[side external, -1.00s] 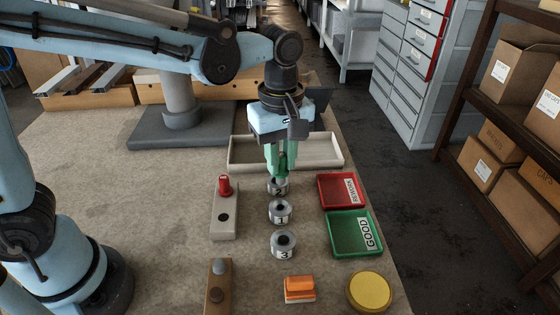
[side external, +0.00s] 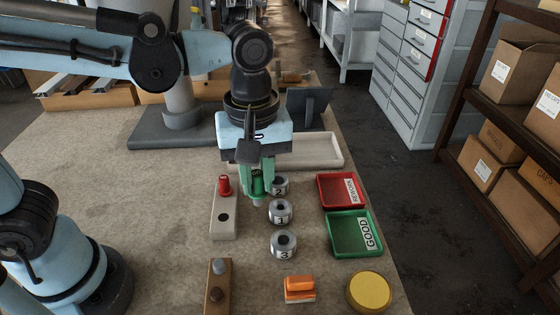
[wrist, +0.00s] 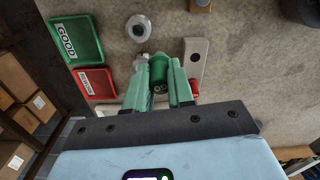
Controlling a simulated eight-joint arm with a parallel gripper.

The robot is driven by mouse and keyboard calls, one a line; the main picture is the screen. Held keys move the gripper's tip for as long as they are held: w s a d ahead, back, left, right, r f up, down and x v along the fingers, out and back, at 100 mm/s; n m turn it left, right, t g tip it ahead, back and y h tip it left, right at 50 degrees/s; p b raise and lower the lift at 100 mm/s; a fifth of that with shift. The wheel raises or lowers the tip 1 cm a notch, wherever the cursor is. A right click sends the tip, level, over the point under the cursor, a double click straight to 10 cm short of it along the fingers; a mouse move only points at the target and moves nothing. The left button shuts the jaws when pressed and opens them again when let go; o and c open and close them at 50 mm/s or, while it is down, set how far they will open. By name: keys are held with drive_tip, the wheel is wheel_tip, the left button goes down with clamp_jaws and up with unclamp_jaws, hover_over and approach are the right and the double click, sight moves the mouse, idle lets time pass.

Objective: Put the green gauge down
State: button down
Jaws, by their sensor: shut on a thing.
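My gripper (side external: 257,191) is shut on the green gauge (side external: 257,181), held upright between the green fingers. In the wrist view the gauge (wrist: 159,73) shows end-on with its marking, between the fingertips. A pale block (side external: 224,228) stands just left of the gripper. A red gauge (side external: 225,187) sits in its far end, and its near hole (side external: 223,217) is empty. Steel rings marked 2 (side external: 281,186), 1 (side external: 281,212) and 3 (side external: 284,245) stand in a row to the right. Ring 2 is partly hidden by the gripper. The gauge's lower end is hard to make out.
A red REWORK tray (side external: 322,201) and a green GOOD tray (side external: 337,248) lie right of the rings. A brown block (side external: 217,284), an orange block (side external: 299,289) and a yellow disc (side external: 369,292) are in front. A long beige tray (side external: 325,163) lies behind. The mat's left is clear.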

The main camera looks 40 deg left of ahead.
drive_tip(key=s+m, duration=0.3)
drive_tip(key=s, duration=0.6)
drive_tip(key=shift+w+a+f, duration=1.2)
drive_tip(key=shift+a+f, duration=0.25)
drive_tip(key=shift+f, duration=0.4)
drive_tip(key=shift+w+a+f, duration=1.15)
drive_tip(key=shift+a+f, duration=0.25)
drive_tip(key=shift+f, duration=0.5)
drive_tip(key=shift+w+a+f, duration=1.2)
drive_tip(key=shift+a+f, duration=0.25)
drive_tip(key=shift+f, duration=0.4)
drive_tip(key=shift+f, duration=0.15)
drive_tip(key=c, duration=1)
unclamp_jaws()
wheel_tip(320, 180, up, 12)
drive_tip(key=w+a+m+t, duration=0.1)
drive_tip(key=a+m+t, duration=0.1)
drive_tip(key=a+f+m+t, duration=0.1)
drive_tip(key=a+m+t, duration=0.1)
drive_tip(key=m, duration=0.1)
drive_tip(key=w+a+m+t, duration=0.1)
drive_tip(key=a+m+t, duration=0.1)
drive_tip(key=t, duration=0.1)
drive_tip(key=shift+w+f+m, duration=0.3)
drive_tip(key=shift+f, duration=0.1)
